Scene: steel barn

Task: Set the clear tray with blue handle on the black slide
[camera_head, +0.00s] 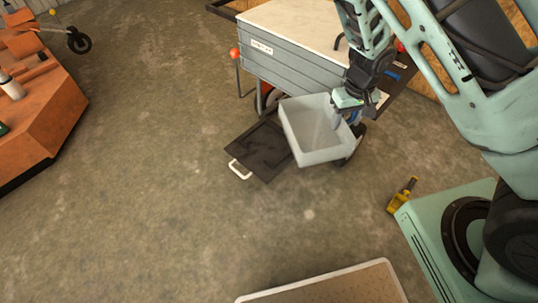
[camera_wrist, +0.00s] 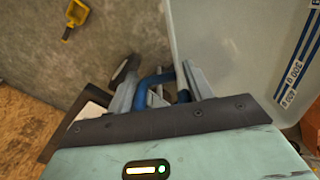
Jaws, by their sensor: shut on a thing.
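The clear tray (camera_head: 322,155) is a translucent open bin, hanging tilted from my gripper (camera_head: 352,108) at its right side. In the head view it appears over the right edge of the black slide (camera_head: 262,148), a flat dark panel with a white handle (camera_head: 239,170) low near the floor. The height between tray and slide is hard to judge. In the wrist view my gripper (camera_wrist: 172,88) is shut on the blue handle (camera_wrist: 150,82). The tray wall (camera_wrist: 225,45) with blue markings fills the right side there. The slide's right part is hidden behind the tray.
A grey cart (camera_head: 290,68) with a pale top and a red-knobbed lever (camera_head: 235,54) stands behind the slide. An orange machine (camera_head: 40,115) is at left. A yellow tool (camera_head: 403,194) lies on the floor. A pale-topped surface (camera_head: 325,285) is at the bottom. The floor at centre-left is clear.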

